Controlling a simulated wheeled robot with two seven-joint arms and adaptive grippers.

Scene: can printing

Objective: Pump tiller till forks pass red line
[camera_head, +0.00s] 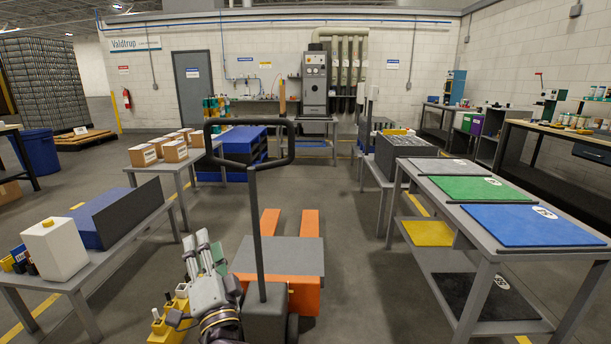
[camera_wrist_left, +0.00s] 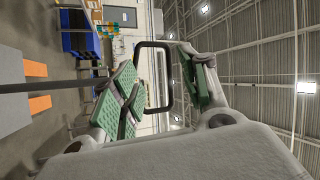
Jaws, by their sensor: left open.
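An orange pallet jack (camera_head: 305,286) with a grey deck stands on the floor in front of me, its two orange forks (camera_head: 309,224) pointing away. Its black tiller (camera_head: 256,215) stands upright with a loop handle at the top. My left gripper (camera_head: 206,250) is low, left of the tiller shaft and below the loop. In the left wrist view, the gripper (camera_wrist_left: 157,65) is open with green finger pads, and the handle loop (camera_wrist_left: 153,43) shows beyond the fingers, not held. I cannot make out a red line. My right gripper is out of view.
A table with a blue box (camera_head: 98,214) and a white canister (camera_head: 56,248) stands left. A grey table with green (camera_head: 482,188) and blue mats (camera_head: 530,224) stands right. A yellow object (camera_head: 176,310) is beside my left gripper. Floor around the forks is clear.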

